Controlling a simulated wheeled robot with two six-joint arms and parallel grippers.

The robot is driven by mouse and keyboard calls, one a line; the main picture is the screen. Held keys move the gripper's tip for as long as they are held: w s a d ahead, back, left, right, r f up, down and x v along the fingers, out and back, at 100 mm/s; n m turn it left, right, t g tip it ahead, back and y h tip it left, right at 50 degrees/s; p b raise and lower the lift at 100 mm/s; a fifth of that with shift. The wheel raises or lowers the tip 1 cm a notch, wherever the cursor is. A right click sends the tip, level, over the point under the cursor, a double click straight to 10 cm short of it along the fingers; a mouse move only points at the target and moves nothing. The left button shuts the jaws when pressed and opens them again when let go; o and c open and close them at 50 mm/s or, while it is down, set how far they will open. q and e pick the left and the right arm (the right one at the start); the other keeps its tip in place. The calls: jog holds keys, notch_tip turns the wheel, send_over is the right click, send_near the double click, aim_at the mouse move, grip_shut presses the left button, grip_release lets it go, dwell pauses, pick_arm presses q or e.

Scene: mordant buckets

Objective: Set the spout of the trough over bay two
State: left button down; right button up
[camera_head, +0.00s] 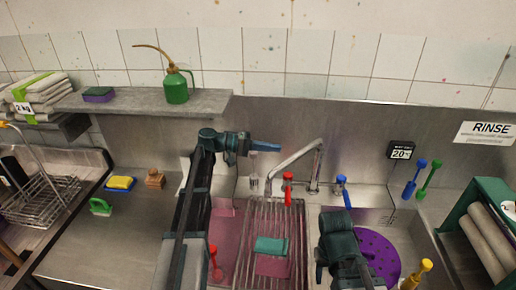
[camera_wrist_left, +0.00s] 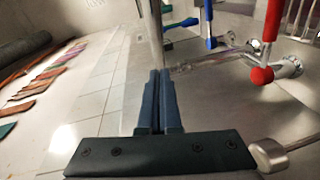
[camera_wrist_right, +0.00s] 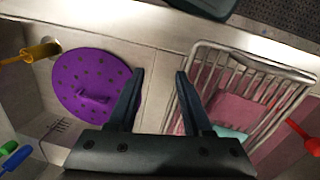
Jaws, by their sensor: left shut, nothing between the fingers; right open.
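The chrome spout (camera_head: 293,160) rises behind the trough and slants down to the left; its tip is over the back left of the bay with a wire rack. My left gripper (camera_head: 279,147) is shut and empty, just left of and behind the spout in the head view. In the left wrist view its fingers (camera_wrist_left: 159,75) are together, with a chrome upright pipe (camera_wrist_left: 156,30) beyond them; contact cannot be told. My right gripper (camera_wrist_right: 160,74) is open and empty, pointing down above the divider (camera_wrist_right: 156,85) between the rack bay and the purple disc's bay. No bay numbers are legible.
A red lever (camera_head: 288,190) and a blue lever (camera_head: 343,192) stand by the spout. The wire rack (camera_head: 297,215) holds a teal block (camera_head: 271,245). A purple perforated disc (camera_head: 378,255) lies in the right bay. A shelf (camera_head: 150,102) with an oil can (camera_head: 176,88) is at the back left.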

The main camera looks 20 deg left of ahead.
jog(key=shift+f, duration=0.4)
pick_arm(q)
jog(key=d, duration=0.1)
jog(key=s+d, duration=0.2)
jog(key=shift+f, duration=0.35)
jog(key=shift+d, duration=0.1)
